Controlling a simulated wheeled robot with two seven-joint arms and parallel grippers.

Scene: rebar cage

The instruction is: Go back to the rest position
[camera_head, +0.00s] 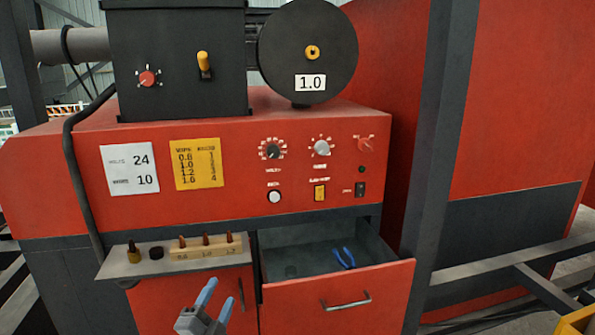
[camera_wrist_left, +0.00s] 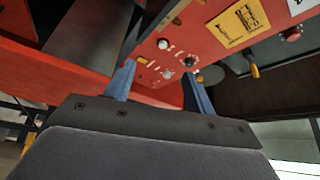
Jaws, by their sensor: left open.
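My left gripper (camera_head: 219,292) is low in the head view, in front of the red machine cabinet (camera_head: 130,205) and just left of the open drawer. Its two blue fingers stand apart with nothing between them. In the left wrist view the open fingers (camera_wrist_left: 158,78) point toward the red control panel (camera_wrist_left: 185,50), which lies beyond them. My right gripper is not in view.
The open drawer (camera_head: 335,290) holds blue-handled pliers (camera_head: 344,257). A small shelf (camera_head: 120,266) left of it carries a wooden block (camera_head: 207,248) with several copper tips. A dark upright post (camera_head: 440,150) stands at the right.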

